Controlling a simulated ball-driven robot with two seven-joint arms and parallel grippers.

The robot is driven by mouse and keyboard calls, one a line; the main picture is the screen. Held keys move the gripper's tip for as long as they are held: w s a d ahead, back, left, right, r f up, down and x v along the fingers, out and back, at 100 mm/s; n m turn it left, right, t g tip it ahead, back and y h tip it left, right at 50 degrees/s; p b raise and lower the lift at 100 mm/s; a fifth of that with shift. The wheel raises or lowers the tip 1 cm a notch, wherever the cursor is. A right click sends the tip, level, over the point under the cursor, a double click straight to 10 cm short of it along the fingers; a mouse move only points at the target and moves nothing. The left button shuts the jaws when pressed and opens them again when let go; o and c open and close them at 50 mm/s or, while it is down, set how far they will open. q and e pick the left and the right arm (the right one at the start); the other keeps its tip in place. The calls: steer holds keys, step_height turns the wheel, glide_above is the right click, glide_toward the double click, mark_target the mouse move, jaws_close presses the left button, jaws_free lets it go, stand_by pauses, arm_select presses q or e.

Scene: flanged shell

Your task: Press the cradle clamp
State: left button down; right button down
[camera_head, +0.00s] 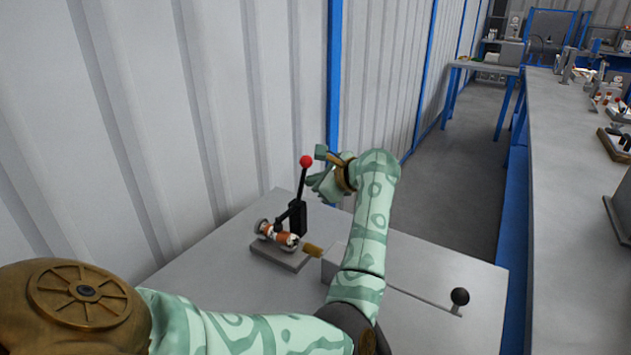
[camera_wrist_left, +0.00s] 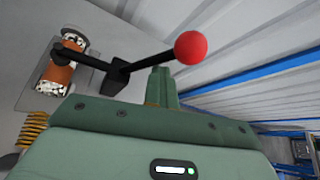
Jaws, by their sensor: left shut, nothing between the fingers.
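The cradle clamp has a black post (camera_head: 297,218) and a lever that stands nearly upright, topped by a red ball knob (camera_head: 306,161). The knob also shows in the left wrist view (camera_wrist_left: 190,47). A black clamp arm reaches over an orange and white cylinder (camera_head: 278,234) lying on a grey base (camera_head: 280,257); whether it touches cannot be told. The cylinder is at upper left in the left wrist view (camera_wrist_left: 62,72). My left gripper (camera_head: 315,182) is shut and empty, just right of the lever and slightly below the knob. My right gripper is out of view.
A grey table (camera_head: 215,290) carries the clamp, with a ribbed wall (camera_head: 265,90) behind it. A brass-coloured piece (camera_head: 313,250) sits right of the base. A black ball knob (camera_head: 460,296) stands at the table's right. A long bench (camera_head: 570,190) runs along the right.

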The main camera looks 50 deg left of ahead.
arm_select(q)
steer(key=shift+s, duration=0.15)
